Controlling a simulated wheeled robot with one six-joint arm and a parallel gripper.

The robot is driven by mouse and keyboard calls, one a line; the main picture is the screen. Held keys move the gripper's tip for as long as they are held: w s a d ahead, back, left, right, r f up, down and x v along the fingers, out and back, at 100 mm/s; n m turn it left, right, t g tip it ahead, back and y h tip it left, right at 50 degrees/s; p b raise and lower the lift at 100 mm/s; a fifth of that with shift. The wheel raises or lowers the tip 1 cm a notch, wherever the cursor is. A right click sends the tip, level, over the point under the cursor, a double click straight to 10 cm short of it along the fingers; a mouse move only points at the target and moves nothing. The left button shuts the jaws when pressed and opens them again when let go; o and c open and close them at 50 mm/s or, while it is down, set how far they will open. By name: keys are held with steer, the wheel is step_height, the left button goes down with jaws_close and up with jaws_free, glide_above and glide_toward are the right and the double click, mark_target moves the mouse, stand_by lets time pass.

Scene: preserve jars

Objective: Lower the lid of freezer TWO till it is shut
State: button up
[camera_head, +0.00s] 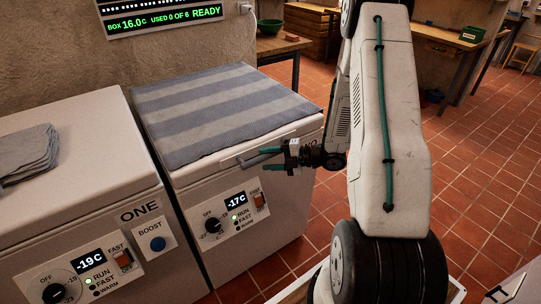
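Freezer TWO (192,184) is the white chest in the middle; my gripper partly hides its name. Its lid (287,130) lies low and about level over the body, with a grey-blue striped cloth (215,105) spread on top. I cannot tell whether a thin gap is left under the lid. My gripper (268,159), with teal fingers, is at the handle's right part. The fingers look apart, one above and one below the bar, with some room between.
Freezer ONE (80,225) stands close on the left with its lid down and a folded grey cloth (28,150) on top. A wall display (160,18) hangs behind. A table with a green bowl (270,26) stands at the back. Tiled floor (480,170) is open on the right.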

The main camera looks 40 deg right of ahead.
steer(key=shift+a+r, duration=0.1)
steer(key=shift+r, duration=0.05)
steer(key=v, duration=0.7)
steer(key=shift+s+d, duration=0.25)
steer(key=shift+d, duration=0.05)
stand_by(0.5)
